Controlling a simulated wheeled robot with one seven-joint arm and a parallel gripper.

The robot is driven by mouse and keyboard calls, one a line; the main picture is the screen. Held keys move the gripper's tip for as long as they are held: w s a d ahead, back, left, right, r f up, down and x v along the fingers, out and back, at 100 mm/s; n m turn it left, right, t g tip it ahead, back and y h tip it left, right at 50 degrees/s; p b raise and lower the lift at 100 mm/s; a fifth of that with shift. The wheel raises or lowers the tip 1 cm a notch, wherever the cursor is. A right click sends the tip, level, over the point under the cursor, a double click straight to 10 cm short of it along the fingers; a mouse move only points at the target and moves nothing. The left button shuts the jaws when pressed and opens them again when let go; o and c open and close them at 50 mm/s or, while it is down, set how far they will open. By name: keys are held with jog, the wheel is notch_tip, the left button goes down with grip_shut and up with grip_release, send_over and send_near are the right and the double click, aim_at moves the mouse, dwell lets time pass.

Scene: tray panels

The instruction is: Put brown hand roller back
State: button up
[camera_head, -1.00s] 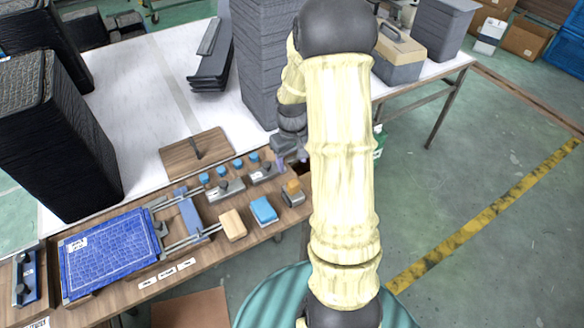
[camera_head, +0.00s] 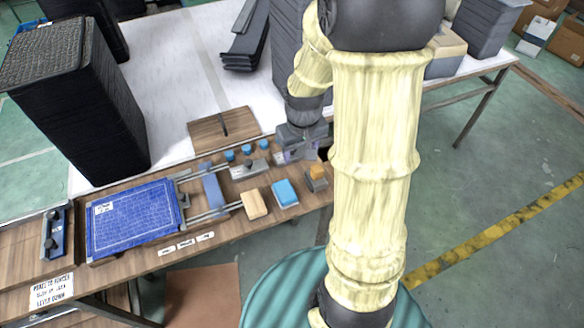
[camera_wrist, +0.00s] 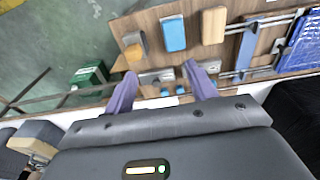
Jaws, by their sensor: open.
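No roller shape can be made out for certain. The closest match is a small item with an orange-brown top and grey base (camera_head: 316,178), at the right end of the wooden bench; it also shows in the wrist view (camera_wrist: 133,46), above the left finger. My gripper (camera_head: 298,152) is over the bench's back right part, behind that item and partly hidden by my arm. In the wrist view my gripper (camera_wrist: 160,70) has two purple fingers spread apart with nothing held between them. Grey metal fittings show beyond the fingertips; contact cannot be told.
A blue block (camera_head: 285,193) and a tan block (camera_head: 254,205) lie left of the brown-topped item. A grey fitting with a black knob (camera_head: 249,168), blue round knobs, rails and a blue panel (camera_head: 133,221) fill the bench. A handled brown board (camera_head: 224,128) lies behind.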

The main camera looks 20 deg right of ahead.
jog(key=s+a+r+t, duration=0.1)
jog(key=s+a+r, duration=0.2)
jog(key=s+a, duration=0.3)
jog(key=shift+s+r, duration=0.2)
jog(key=shift+s, duration=0.65)
